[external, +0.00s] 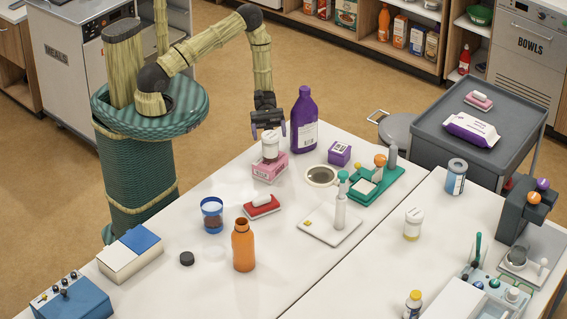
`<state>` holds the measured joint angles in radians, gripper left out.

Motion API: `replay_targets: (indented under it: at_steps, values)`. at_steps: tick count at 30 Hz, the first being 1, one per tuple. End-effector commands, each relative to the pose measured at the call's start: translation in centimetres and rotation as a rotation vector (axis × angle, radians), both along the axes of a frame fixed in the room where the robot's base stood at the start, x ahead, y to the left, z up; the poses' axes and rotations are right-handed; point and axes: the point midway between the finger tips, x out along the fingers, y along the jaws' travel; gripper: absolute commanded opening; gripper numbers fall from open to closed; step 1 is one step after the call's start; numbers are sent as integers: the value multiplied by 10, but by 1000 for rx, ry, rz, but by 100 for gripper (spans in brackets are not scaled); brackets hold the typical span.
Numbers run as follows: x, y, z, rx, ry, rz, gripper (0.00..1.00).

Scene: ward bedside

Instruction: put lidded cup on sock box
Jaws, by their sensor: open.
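A lidded cup (270,151), whitish with a pale lid, stands upright on a small pink box (269,172), which looks like the sock box. Both are near the table's far left edge. My gripper (268,131) points down right above the cup, its fingers open near the lid. Whether the fingertips touch the lid I cannot tell. The box's label is too small to read.
A tall purple bottle (304,120) and a purple box (339,153) stand to the right.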

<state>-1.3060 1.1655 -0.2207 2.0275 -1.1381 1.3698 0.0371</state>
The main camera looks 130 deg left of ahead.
Motion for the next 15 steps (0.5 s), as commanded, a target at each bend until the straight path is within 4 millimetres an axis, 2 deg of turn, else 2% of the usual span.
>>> replay_targets:
  at_steps: [3, 9, 15]
  values:
    - [-17, 19, -4, 5, -1, 4, 75]
    - [-42, 44, -3, 3, 0, 3, 75]
    - [-53, 53, -1, 1, 1, 0, 75]
